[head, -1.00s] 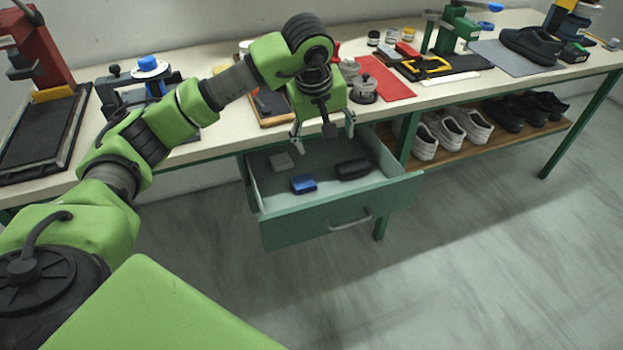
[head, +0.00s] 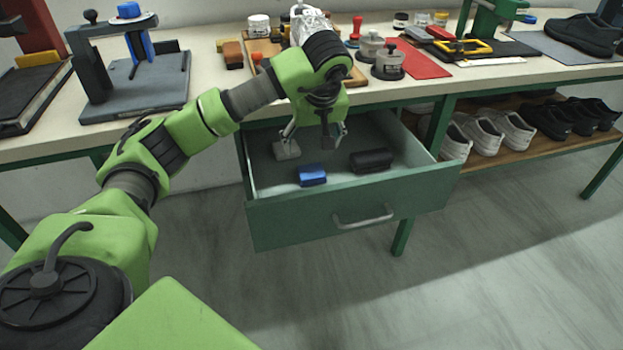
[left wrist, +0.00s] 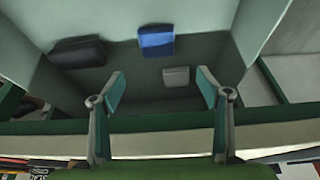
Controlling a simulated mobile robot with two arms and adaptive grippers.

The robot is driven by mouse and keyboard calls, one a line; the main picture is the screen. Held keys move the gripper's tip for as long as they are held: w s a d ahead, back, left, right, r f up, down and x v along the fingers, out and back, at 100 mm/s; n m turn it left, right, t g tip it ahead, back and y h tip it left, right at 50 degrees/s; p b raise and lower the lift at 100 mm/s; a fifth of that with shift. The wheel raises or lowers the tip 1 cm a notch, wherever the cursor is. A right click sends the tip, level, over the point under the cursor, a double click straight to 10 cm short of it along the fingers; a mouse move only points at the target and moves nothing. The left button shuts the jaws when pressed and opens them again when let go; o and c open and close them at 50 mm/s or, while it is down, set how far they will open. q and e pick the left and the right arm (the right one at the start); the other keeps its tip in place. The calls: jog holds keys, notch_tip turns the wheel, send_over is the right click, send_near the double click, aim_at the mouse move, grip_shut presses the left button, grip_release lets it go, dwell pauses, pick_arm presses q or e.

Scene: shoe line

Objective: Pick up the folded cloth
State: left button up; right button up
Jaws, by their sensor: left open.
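A small light grey block-like item, which I take to be the folded cloth (head: 286,150), lies on the floor of the open green drawer (head: 350,208), toward its back left. It also shows in the left wrist view (left wrist: 176,77), between and beyond the fingers. My left gripper (head: 315,136) points down over the back of the drawer, close to the cloth in the picture. Its fingers are spread with nothing between them, and they also show in the left wrist view (left wrist: 160,84). I cannot tell the exact height above the cloth. My right gripper is not in view.
A blue box-like item (head: 312,175) and a black case (head: 371,160) lie in the drawer near the cloth. The drawer walls surround them. The workbench top (head: 215,98) above holds tools and jars. Shoes (head: 510,130) stand on the lower shelf at right.

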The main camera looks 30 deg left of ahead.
pick_arm(q)
send_near(310, 167)
jog(key=shift+w+a+f+b, duration=0.1)
jog(key=shift+a+f+b, duration=0.15)
jog(key=shift+f, duration=0.3)
jog(key=shift+a+f+b, duration=0.1)
jog(key=shift+a+f, duration=0.25)
jog(key=shift+f, duration=0.25)
jog(key=x, duration=0.3)
jog(key=b+x, duration=0.1)
jog(key=x, duration=0.1)
jog(key=shift+w+d+f, duration=0.2)
jog(key=shift+w+d, duration=0.05)
jog(key=shift+w+a+f, duration=0.15)
jog(key=shift+a+f, duration=0.05)
jog(key=shift+f, duration=0.15)
jog(key=c, duration=1.1)
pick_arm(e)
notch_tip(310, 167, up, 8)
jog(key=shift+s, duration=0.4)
